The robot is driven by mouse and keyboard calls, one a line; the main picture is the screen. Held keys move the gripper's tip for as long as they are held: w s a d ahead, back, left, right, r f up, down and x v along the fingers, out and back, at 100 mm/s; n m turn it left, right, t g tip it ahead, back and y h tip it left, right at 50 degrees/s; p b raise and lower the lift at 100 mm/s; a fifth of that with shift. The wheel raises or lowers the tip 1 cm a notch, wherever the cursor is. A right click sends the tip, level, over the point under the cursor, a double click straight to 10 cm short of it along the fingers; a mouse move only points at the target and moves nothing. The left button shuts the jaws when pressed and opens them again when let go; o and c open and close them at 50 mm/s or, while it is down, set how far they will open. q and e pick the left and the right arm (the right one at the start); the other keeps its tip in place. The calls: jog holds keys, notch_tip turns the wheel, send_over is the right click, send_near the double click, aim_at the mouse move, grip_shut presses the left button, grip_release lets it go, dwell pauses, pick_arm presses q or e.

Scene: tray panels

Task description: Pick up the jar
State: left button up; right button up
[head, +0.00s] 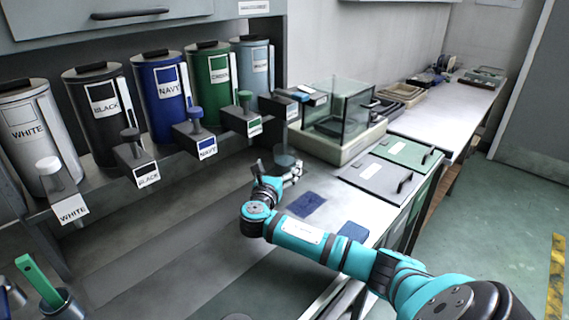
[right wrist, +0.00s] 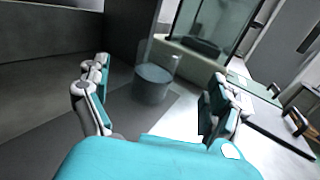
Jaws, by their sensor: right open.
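The jar (head: 286,158) is a small clear glass vessel with dark blue-grey contents, standing on the grey bench in front of the glass tank. In the right wrist view the jar (right wrist: 152,84) is upright and shows in the gap between the fingers, a little ahead of them. My right gripper (head: 278,170) is open and empty, low over the bench on the near side of the jar. Its two fingers (right wrist: 161,76) are spread wide in the right wrist view, with no contact seen. Its fingers partly cover the jar's lower part in the head view. My left gripper is not in view.
Labelled dispensers, including a navy one (head: 160,90), line the left, with spouts over the bench. A glass tank (head: 338,112) stands just behind the jar. Lidded grey (head: 376,180) and green (head: 408,152) bins are right. Blue cloths (head: 308,203) lie nearby.

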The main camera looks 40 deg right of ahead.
aim_at(287, 145)
jog(key=x, duration=0.9)
jog(key=shift+w+d, duration=0.15)
jog(key=shift+w, duration=0.05)
jog(key=c, duration=1.6)
jog(key=shift+c, duration=0.7)
jog(key=shift+r, duration=0.1)
